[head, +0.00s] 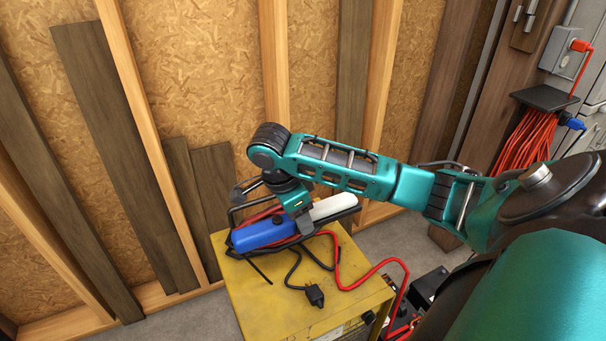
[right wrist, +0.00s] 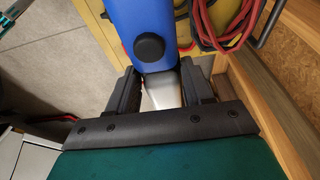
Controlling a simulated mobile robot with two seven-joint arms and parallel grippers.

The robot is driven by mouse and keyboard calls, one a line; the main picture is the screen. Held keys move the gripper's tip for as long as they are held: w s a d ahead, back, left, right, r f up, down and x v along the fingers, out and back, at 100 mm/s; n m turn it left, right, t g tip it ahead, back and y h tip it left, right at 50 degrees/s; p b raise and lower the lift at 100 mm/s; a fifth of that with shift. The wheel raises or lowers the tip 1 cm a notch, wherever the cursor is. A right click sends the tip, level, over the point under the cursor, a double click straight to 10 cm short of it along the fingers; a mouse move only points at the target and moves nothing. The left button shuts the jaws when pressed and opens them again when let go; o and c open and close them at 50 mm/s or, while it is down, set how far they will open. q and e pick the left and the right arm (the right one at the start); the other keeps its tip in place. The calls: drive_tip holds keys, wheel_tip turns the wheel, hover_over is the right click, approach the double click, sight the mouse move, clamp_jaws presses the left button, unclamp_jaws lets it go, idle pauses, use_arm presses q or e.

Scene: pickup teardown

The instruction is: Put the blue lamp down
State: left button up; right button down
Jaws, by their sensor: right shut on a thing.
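The blue lamp (head: 262,234) has a blue handle and a long white light section. In the head view my right gripper (head: 300,212) reaches down over the yellow box (head: 262,300) and is shut on the lamp near where blue meets white. The lamp lies roughly level above the box top and the cables; I cannot tell whether it touches them. In the right wrist view the lamp's blue part (right wrist: 152,20), with a black knob, extends beyond the fingers (right wrist: 162,88), and its white part is between them. My left gripper is not in view.
Red and black cables (head: 350,273) and a black plug (head: 315,295) lie on the box top. A stud wall (head: 190,80) with leaning dark boards stands close behind. An orange cord coil (head: 527,140) hangs at right. Bare floor (head: 180,322) shows left of the box.

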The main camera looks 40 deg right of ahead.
wheel_tip(320, 180, down, 12)
drive_tip(key=b, duration=0.4)
drive_tip(key=shift+f, duration=0.25)
drive_tip(key=shift+f+b, duration=0.95)
drive_tip(key=shift+f, duration=1.6)
drive_tip(key=shift+f, duration=0.1)
drive_tip(key=shift+c, duration=2.3)
unclamp_jaws()
